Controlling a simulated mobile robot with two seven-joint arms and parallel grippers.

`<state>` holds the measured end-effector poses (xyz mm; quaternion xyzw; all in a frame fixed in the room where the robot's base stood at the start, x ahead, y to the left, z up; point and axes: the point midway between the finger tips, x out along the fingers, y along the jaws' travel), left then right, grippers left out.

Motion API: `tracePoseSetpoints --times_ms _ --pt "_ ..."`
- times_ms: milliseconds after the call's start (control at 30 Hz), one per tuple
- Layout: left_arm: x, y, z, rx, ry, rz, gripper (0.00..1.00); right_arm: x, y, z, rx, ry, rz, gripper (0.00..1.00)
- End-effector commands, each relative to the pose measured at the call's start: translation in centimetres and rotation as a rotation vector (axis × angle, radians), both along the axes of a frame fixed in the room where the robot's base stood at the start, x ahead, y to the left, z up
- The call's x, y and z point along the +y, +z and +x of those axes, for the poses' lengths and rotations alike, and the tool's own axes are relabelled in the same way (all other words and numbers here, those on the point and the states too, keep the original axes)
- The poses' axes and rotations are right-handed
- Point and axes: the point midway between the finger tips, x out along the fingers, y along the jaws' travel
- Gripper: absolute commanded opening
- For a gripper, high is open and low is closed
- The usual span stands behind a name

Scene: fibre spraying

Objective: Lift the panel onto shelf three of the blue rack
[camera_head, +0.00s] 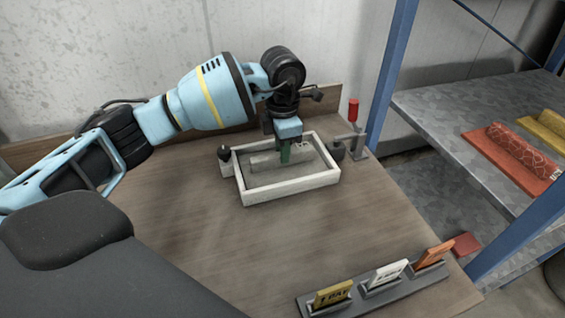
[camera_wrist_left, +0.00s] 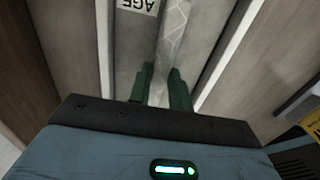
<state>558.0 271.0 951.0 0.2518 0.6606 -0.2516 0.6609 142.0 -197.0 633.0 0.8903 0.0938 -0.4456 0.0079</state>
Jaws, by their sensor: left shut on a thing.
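A grey panel (camera_head: 265,162) with a raised rib lies inside a white rectangular frame (camera_head: 290,190) on the wooden table. My left gripper (camera_head: 285,158) points down into the frame, and its green fingers are shut on the panel's rib. In the left wrist view the fingers (camera_wrist_left: 159,78) stand on either side of the pale rib (camera_wrist_left: 172,38), beside a white label reading "AGE" upside down. The blue rack (camera_head: 390,72) stands to the right, with a grey metal shelf (camera_head: 440,110) in view. My right gripper is not in view.
An orange panel (camera_head: 508,158) and a yellow panel (camera_head: 548,128) lie on the rack shelf; its left part is bare. A red-handled clamp (camera_head: 353,112) stands at the frame's right corner. A holder (camera_head: 325,302) with yellow, white and orange tags sits at the table's front edge.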

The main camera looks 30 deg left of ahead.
Motion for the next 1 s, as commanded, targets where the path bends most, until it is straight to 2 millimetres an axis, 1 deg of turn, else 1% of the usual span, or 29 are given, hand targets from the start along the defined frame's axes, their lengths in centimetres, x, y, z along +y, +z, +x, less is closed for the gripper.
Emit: tracePoseSetpoints --times_ms 433,567,667,1000 --pt "0.0 0.2 0.1 -0.004 0.0 -0.001 0.0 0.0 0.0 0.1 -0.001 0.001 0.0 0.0" --pt "0.0 0.8 0.1 -0.006 0.0 -0.002 0.0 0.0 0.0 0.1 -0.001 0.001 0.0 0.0" --pt "0.0 2.0 0.2 -0.009 0.001 -0.001 0.0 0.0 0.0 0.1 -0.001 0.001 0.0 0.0" --pt "0.0 7.7 0.1 -0.007 0.0 -0.001 0.0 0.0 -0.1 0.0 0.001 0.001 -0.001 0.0"
